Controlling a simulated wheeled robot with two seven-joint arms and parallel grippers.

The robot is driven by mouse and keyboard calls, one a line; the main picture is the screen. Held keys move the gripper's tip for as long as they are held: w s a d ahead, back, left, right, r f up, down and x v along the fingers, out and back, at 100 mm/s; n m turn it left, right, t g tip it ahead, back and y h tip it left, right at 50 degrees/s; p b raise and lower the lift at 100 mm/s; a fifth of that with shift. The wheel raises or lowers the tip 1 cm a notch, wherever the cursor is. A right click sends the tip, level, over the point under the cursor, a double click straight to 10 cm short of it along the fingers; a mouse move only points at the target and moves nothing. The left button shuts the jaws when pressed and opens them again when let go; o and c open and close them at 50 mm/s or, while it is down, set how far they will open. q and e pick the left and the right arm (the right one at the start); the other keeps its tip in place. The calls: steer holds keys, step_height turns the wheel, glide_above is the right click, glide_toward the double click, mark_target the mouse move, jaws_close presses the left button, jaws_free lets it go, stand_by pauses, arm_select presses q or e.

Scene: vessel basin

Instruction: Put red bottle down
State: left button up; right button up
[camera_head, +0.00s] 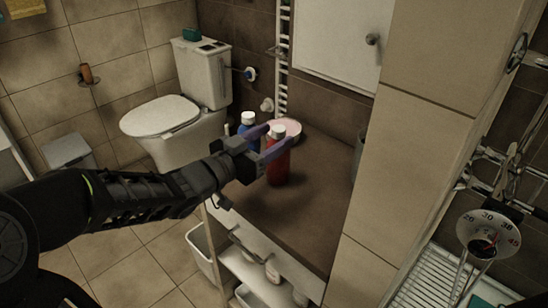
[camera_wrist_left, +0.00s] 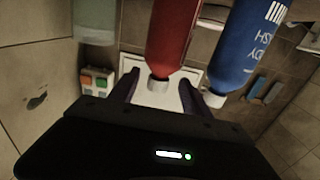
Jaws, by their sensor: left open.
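The red bottle (camera_head: 278,168) with a white cap stands upright on the brown counter (camera_head: 310,225). My left gripper (camera_head: 279,137) is open at the height of the bottle's upper part, one finger on each side. In the left wrist view the red bottle (camera_wrist_left: 173,38) appears upside down, with its cap between the spread fingers (camera_wrist_left: 160,92). I cannot tell whether a finger touches it. A blue bottle (camera_head: 246,130) with a white cap stands just behind the gripper; it also shows in the wrist view (camera_wrist_left: 249,45). My right gripper is not in view.
A round pinkish item (camera_head: 291,127) lies on the counter behind the red bottle. A tiled wall (camera_head: 400,150) bounds the counter on the right. The counter's front part is clear. A toilet (camera_head: 175,115) stands to the left, and a shelf (camera_head: 265,285) lies below.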

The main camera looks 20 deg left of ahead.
arm_select(q)
steer(key=shift+w, duration=0.1)
steer(key=x, duration=0.5)
steer(key=shift+c, duration=0.6)
steer(key=shift+f, duration=0.1)
jaws_close()
steer(key=shift+f, duration=0.1)
stand_by(1.0)
